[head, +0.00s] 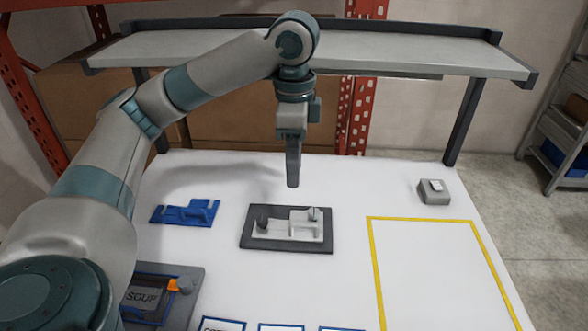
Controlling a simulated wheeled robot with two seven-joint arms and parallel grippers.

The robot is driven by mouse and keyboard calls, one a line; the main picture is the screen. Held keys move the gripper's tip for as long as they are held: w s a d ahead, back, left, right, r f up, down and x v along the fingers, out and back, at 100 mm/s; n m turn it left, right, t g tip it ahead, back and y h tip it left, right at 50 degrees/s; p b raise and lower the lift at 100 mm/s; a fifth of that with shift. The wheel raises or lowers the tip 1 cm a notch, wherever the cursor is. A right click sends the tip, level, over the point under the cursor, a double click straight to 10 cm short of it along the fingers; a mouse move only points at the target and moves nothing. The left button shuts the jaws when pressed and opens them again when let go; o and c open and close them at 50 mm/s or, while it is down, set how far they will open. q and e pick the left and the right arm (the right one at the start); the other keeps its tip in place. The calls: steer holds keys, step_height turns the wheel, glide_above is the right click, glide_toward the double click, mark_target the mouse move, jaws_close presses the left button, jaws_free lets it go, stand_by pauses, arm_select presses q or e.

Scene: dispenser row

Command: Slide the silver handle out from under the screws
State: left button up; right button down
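A silver-grey handle piece (290,231) lies on a dark rectangular plate (257,243) near the middle of the white table. A dark round knob (262,217) stands at its left end and a smaller grey knob (314,213) at its right end. These may be the screws; they are too small to tell. My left gripper (292,184) points straight down above the far edge of the plate, apart from the handle. Its fingers overlap edge-on, so I cannot see a gap between them. My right gripper is not in view.
A blue bracket-like part (186,212) lies left of the plate. A dark unit labelled SOUP (142,297) is at the front left. A small grey box (434,194) stands at the right. A yellow outline (376,260) encloses empty table. A shelf (400,50) spans the back.

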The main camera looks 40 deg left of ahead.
mark_target(294, 223)
arm_select(q)
steer(key=shift+f, duration=0.1)
